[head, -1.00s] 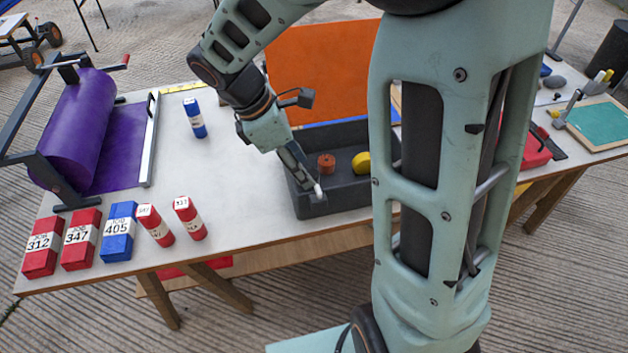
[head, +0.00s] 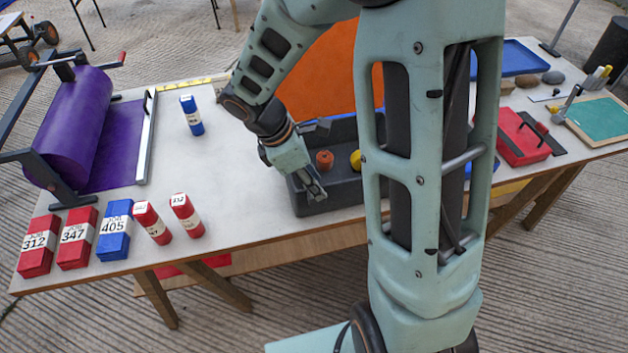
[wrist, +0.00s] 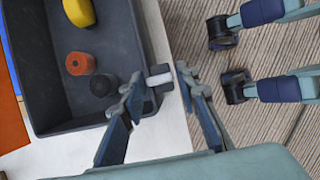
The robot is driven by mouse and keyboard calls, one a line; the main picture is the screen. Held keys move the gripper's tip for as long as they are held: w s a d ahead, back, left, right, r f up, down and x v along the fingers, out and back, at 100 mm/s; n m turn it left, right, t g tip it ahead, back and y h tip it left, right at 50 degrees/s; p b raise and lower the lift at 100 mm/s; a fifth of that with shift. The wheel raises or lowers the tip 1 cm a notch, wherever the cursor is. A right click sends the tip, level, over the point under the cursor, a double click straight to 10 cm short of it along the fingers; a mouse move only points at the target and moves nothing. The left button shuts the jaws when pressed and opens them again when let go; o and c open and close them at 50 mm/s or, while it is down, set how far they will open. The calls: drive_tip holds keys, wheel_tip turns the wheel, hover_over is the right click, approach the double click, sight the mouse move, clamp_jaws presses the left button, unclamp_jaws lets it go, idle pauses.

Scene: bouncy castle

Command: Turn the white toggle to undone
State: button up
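The white toggle (wrist: 157,79), a small white piece with dark ends, shows in the wrist view beside the front wall of the dark grey tray (wrist: 98,121). It lies between the two fingers of my gripper (wrist: 163,85). The fingers stand apart, with a gap visible on the right side of the toggle; I cannot tell whether the left finger touches it. In the head view my gripper (head: 316,190) reaches down at the front left of the tray (head: 330,203), and the toggle is hidden there.
The tray holds an orange-red piece (wrist: 80,63), a black piece (wrist: 103,84) and a yellow piece (wrist: 79,11). Red and blue numbered blocks (head: 115,238) stand at the table's front left. A purple roll (head: 72,125) is at left.

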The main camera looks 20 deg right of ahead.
clamp_jaws()
drive_tip(key=shift+m, duration=0.3)
drive_tip(key=m+g+p, duration=0.1)
drive_tip(key=m, duration=0.2)
drive_tip(key=shift+w+r+m+g, duration=0.1)
drive_tip(key=shift+w+m+g, duration=0.05)
drive_tip(key=shift+m+g, duration=0.25)
drive_tip(key=m+g, duration=0.1)
drive_tip(key=m, duration=0.2)
drive_tip(key=shift+w+d+m+y+p, duration=0.1)
drive_tip(key=shift+m+y+p, duration=0.2)
drive_tip(key=shift+y+p, duration=0.1)
drive_tip(key=m+y, duration=0.1)
drive_tip(key=m, duration=0.1)
drive_tip(key=m+g+p, duration=0.1)
drive_tip(key=m, duration=0.2)
drive_tip(key=shift+d+y, duration=0.15)
drive_tip(key=shift+y, duration=0.25)
drive_tip(key=shift+w+m+g+y, duration=0.15)
drive_tip(key=shift+m+y, duration=0.3)
drive_tip(key=shift+m, duration=0.8)
drive_tip(key=shift+s+m+g+y, duration=0.15)
drive_tip(key=shift+m+y, duration=0.3)
drive_tip(key=shift+m, duration=0.8)
drive_tip(key=shift+w, duration=0.1)
